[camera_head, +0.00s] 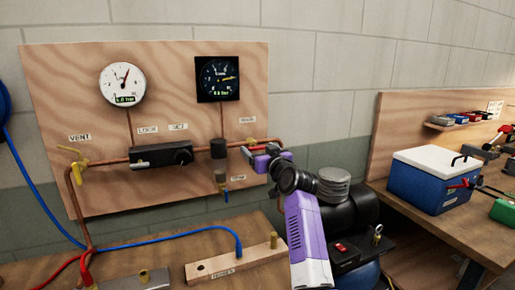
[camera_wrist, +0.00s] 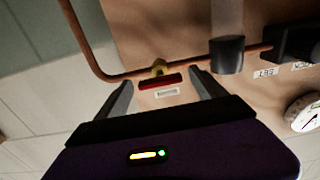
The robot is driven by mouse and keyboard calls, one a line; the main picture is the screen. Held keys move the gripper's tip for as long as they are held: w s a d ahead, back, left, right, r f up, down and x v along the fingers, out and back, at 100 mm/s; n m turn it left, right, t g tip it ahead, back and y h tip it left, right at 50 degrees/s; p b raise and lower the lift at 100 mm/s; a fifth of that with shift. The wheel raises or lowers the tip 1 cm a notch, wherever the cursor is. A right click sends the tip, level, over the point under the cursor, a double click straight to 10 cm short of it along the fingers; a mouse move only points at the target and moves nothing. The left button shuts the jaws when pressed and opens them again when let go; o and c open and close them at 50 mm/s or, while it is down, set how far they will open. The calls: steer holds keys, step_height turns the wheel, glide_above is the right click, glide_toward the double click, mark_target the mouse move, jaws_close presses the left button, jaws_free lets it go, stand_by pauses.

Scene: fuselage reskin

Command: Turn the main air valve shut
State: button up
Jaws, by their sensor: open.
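The main air valve is a brass valve (camera_head: 250,141) on the copper pipe at the right of the plywood panel, under a small label. In the wrist view its brass body (camera_wrist: 158,68) carries a red lever handle (camera_wrist: 160,83) that lies roughly parallel to the pipe. My gripper (camera_head: 254,156) reaches the valve from the right in the head view and partly hides the handle. In the wrist view my gripper (camera_wrist: 165,95) is open, with one finger on each side of the red handle. Neither finger clearly touches it.
A dark cylinder (camera_head: 218,148) and a black regulator block (camera_head: 161,155) sit along the pipe to the left. The yellow vent valve (camera_head: 77,165) is at the far left. A small drain valve (camera_head: 226,190) hangs below. A blue cooler (camera_head: 432,180) stands on the right bench.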

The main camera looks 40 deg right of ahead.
steer(key=shift+x, duration=0.8)
steer(key=c, duration=1.4)
steer(key=shift+o, duration=0.2)
